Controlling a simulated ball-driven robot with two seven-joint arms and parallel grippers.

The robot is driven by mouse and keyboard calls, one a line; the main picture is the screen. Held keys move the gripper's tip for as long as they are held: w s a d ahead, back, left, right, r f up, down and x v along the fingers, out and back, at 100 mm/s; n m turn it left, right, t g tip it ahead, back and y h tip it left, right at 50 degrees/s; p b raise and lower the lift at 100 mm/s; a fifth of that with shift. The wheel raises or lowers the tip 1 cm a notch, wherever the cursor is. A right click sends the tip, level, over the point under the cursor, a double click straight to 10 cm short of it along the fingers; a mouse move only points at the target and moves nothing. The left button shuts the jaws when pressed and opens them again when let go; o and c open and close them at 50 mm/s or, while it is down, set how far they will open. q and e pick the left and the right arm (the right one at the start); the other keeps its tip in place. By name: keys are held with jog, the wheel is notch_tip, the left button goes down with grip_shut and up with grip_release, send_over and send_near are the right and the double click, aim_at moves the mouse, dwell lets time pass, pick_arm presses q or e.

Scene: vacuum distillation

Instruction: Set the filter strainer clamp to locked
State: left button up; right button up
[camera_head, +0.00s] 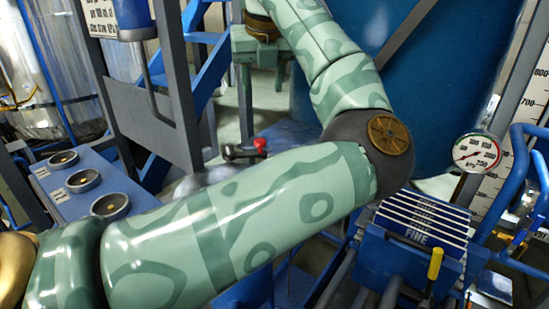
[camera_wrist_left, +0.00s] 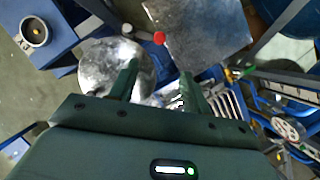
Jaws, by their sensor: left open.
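The blue strainer rack marked FINE (camera_head: 425,232) stands at the lower right in the head view, with several stacked plates. A lever with a yellow handle (camera_head: 435,263) stands upright at its front; I cannot tell for sure that this is the clamp. The rack's pale slats (camera_wrist_left: 222,100) show right of the fingers in the left wrist view. My left gripper (camera_head: 262,108) points down at the upper middle, well left of the rack. Its two fingers (camera_wrist_left: 160,69) are apart with nothing held between them. My right gripper is out of view.
A red-knobbed lever (camera_head: 259,146) lies below my left gripper; its knob (camera_wrist_left: 158,38) shows beyond the fingertips. A blue panel with round dials (camera_head: 83,181) is at left. A pressure gauge (camera_head: 477,153) and a large blue tank (camera_head: 440,85) stand at right.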

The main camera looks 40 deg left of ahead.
pick_arm(q)
jog(key=b, duration=0.3)
send_near(260, 141)
jog(key=b+x, duration=0.5)
jog(key=x, duration=0.3)
jog(key=shift+w+a+f, duration=0.1)
jog(key=shift+w+f, duration=0.1)
jog(key=shift+f, duration=0.05)
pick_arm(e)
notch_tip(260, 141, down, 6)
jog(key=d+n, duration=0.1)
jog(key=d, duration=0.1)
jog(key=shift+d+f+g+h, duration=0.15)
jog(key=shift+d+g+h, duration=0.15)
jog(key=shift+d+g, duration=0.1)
pick_arm(q)
jog(key=shift+r, duration=0.1)
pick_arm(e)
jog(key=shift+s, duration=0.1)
pick_arm(q)
grip_shut()
